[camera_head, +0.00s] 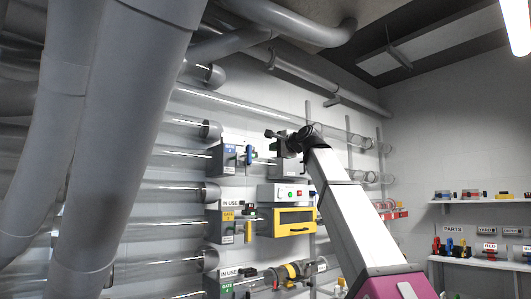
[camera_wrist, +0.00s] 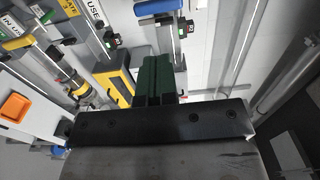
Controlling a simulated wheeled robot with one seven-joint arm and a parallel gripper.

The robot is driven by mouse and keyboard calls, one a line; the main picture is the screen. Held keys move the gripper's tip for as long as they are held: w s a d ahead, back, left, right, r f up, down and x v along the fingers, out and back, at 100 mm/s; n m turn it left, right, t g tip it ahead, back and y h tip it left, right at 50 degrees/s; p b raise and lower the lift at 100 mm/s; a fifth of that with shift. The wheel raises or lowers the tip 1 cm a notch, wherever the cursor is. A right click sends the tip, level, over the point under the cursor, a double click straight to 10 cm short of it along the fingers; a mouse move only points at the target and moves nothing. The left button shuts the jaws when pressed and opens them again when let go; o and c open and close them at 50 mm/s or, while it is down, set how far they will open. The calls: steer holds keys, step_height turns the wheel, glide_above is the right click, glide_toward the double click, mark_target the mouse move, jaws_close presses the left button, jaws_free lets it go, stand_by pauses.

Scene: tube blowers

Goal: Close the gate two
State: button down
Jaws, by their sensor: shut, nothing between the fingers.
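My gripper (camera_head: 272,134) is shut and empty, above and to the right of gate two, near the height of the blue handle (camera_head: 249,155). In the wrist view my dark gripper fingers (camera_wrist: 157,68) are together, with the blue handle (camera_wrist: 158,8) beyond them at the top. The yellow label (camera_wrist: 68,28) is at the upper left there.
A yellow-fronted box (camera_head: 294,222) sits right of gate two, under a white control box (camera_head: 287,194) with buttons. A green-labelled gate (camera_head: 226,289) is below. Clear tubes run along the wall. Large grey pipes (camera_head: 120,130) fill the left foreground. Shelves (camera_head: 485,263) stand at right.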

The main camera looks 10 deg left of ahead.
glide_toward(242, 155)
steer(key=shift+w+a, duration=0.2)
steer(key=shift+w, duration=0.25)
steer(key=shift+w+a, duration=0.25)
steer(key=shift+w, duration=0.15)
steer(key=x, duration=0.9)
steer(key=shift+w+a+r, duration=0.1)
steer(key=shift+w+a, duration=0.15)
steer(key=shift+w, duration=0.05)
